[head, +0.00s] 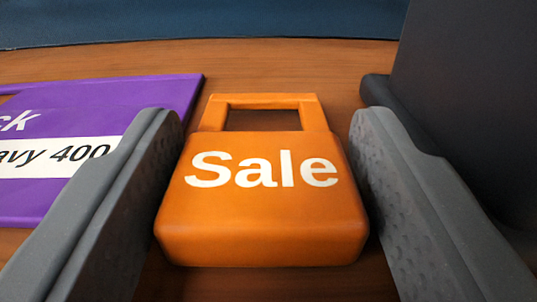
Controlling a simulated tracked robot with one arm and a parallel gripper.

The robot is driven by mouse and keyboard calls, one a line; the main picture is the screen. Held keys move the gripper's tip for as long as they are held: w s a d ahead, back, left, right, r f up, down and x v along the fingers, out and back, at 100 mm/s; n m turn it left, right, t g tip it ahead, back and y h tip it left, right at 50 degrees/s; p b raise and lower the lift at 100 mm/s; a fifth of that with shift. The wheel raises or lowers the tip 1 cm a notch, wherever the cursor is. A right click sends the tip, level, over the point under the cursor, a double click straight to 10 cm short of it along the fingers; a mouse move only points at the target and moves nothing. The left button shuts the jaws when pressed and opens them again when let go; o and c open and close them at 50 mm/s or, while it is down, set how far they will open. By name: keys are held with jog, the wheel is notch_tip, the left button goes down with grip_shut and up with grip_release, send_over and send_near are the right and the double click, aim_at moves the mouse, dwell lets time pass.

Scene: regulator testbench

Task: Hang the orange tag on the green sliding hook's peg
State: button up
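The orange tag (262,225) lies on the wooden surface in the middle of the head view. It has white "Sale" lettering and a square loop handle at its far end. My gripper (265,135) is open, with one grey finger on each side of the tag. A narrow gap shows between the tag and each finger near the fingertips, so it is not gripped. The green sliding hook and its peg are not in view.
A purple item (160,98) with a white label strip lies to the left, partly behind the left finger. A dark upright block (475,80) stands close on the right. Bare wooden surface (290,62) lies beyond the tag, with a blue area (200,22) behind it.

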jog(key=shift+a+f, duration=0.1)
jog(key=shift+f, duration=0.1)
jog(key=shift+r, duration=0.25)
jog(key=s+p, duration=0.3)
jog(key=s, duration=0.9)
jog(key=shift+d, duration=0.2)
jog(key=shift+d, duration=0.1)
